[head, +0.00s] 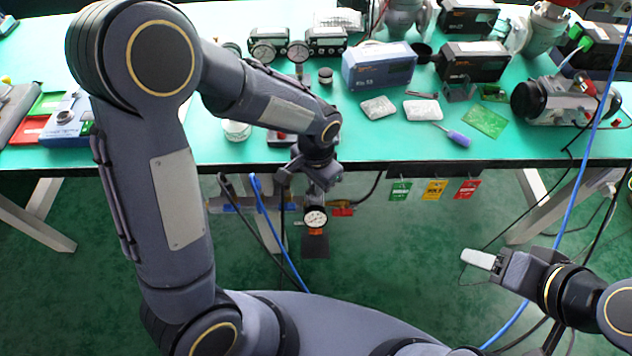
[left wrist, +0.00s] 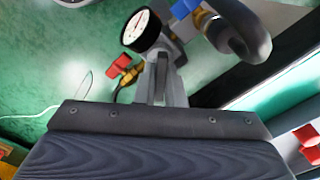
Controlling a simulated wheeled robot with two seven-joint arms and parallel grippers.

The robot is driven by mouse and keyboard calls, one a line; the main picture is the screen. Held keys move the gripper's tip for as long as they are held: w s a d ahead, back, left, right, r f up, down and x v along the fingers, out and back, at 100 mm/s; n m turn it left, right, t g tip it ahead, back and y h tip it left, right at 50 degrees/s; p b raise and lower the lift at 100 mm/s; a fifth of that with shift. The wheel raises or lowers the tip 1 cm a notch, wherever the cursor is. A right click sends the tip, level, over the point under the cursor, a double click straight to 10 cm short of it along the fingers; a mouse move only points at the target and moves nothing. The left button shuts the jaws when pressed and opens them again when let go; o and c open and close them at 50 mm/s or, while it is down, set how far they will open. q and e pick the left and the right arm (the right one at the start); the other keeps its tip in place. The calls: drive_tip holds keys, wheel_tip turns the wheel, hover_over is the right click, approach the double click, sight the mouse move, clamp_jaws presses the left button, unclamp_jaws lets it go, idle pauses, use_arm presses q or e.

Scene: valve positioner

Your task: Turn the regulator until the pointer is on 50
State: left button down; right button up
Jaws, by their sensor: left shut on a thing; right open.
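A round white-faced gauge (head: 316,217) with a black rim hangs below the table's front edge, on the regulator assembly. It also shows in the left wrist view (left wrist: 141,30), with a dark pointer; the scale is too small to read. My left gripper (head: 316,187) is just above the gauge, shut on the regulator, whose knob is mostly hidden by the fingers. In the left wrist view the fingers (left wrist: 162,80) reach to the grey regulator body (left wrist: 172,48) beside the gauge. My right gripper (head: 484,260) is open and empty, away from the table at the lower right.
A red valve handle (left wrist: 120,64) and a blue fitting (left wrist: 184,8) lie close to the gauge. Blue and black hoses hang below the table edge. Green, yellow and red tags (head: 436,190) hang to the right. Devices and tools crowd the green tabletop (head: 540,145).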

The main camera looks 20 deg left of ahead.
use_arm(q)
drive_tip(key=shift+m, duration=1)
drive_tip(key=c, duration=1.5)
unclamp_jaws()
wheel_tip(320, 180, up, 8)
drive_tip(key=shift+f+p, duration=0.1)
drive_tip(key=shift+p, duration=0.55)
